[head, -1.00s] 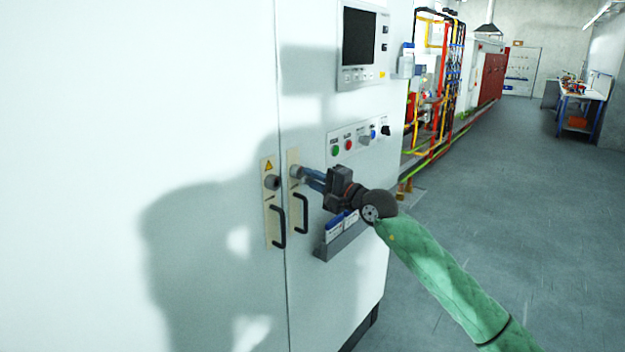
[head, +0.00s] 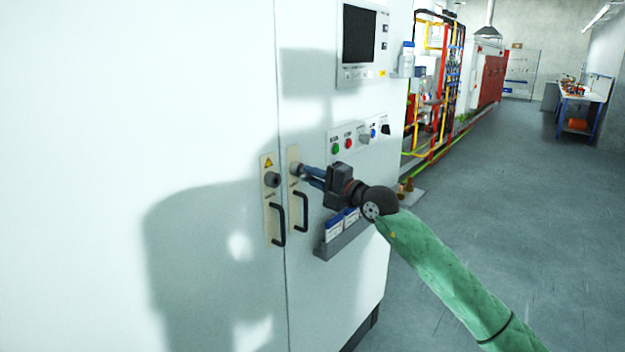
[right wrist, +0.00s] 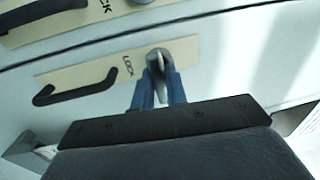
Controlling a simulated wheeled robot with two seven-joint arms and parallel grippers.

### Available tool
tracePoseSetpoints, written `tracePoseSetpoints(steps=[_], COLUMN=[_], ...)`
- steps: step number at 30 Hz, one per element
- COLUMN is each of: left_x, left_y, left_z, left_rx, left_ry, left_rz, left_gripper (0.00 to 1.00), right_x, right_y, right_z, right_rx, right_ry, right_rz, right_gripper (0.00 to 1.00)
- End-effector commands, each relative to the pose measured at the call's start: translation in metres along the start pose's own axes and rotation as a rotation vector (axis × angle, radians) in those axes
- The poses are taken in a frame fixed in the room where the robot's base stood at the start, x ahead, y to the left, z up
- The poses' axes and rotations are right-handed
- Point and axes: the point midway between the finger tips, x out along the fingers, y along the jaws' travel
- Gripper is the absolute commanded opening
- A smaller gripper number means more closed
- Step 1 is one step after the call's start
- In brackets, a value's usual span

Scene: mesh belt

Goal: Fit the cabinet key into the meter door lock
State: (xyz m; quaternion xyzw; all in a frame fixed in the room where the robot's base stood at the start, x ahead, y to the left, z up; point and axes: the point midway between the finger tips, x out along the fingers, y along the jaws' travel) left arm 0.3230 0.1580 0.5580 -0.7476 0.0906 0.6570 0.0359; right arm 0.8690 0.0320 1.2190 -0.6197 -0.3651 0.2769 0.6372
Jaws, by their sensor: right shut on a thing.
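My right gripper (head: 305,174) reaches in from the right with its blue fingertips at the right-hand lock (head: 295,169) of the white cabinet. In the right wrist view its fingers (right wrist: 158,88) are shut on a grey metal key (right wrist: 157,62). The key stands against the lock on the cream plate (right wrist: 80,72) marked LOCK. The fingers hide much of the key in the head view, and I cannot tell how deep it sits. A second lock (head: 271,180) is on the left-hand plate, under a yellow warning triangle. My left gripper is out of view.
Black handles hang below both locks, the left one (head: 278,226) and the right one (head: 301,212). A grey document holder (head: 343,238) juts out below my right gripper. A button row (head: 360,138) and a screen panel (head: 360,40) are above. The floor at right is clear.

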Motion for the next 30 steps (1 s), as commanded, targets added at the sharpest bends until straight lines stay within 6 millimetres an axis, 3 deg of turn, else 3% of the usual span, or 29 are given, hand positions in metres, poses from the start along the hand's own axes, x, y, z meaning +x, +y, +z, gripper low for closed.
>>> tracePoseSetpoints(steps=[10, 30], left_x=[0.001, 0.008], left_y=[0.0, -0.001], left_z=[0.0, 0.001], left_rx=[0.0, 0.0], left_ry=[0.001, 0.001], left_rz=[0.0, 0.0], left_gripper=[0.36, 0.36], right_x=[-0.001, -0.023], right_y=[0.002, -0.001], right_z=[0.0, 0.0], right_rx=[0.0, 0.0], right_ry=[0.0, 0.0], right_rz=[0.003, 0.002], right_gripper=[0.0, 0.0])
